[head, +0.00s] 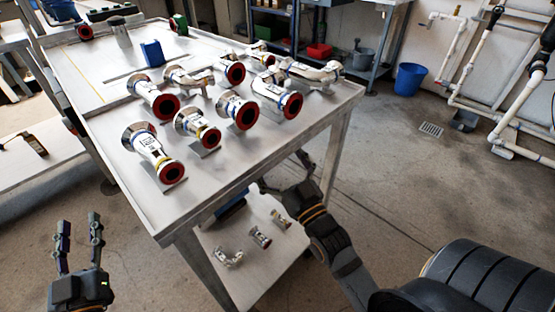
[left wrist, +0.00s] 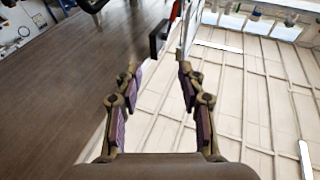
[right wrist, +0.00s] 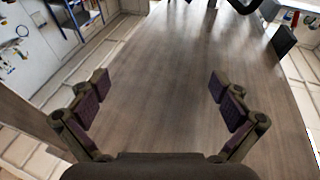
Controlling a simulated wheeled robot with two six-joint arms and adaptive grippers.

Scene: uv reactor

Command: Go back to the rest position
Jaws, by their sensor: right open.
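My left gripper (head: 78,222) is at the bottom left of the head view, apart from the metal table (head: 225,180). Its fingers are spread with nothing between them, as the left wrist view (left wrist: 158,75) also shows. My right gripper (head: 283,171) is by the table's near right edge, over the lower shelf in the picture. Its fingers are wide apart and empty in the right wrist view (right wrist: 158,83). I cannot tell from the head view how close it is to the table edge.
Several shiny metal pipe fittings (head: 147,148) with red, blue or yellow rings stand on the table. A blue block (head: 152,53) is farther back. Small fittings (head: 260,237) lie on the lower shelf (head: 265,270). A blue bucket (head: 409,79) stands on open floor at right.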

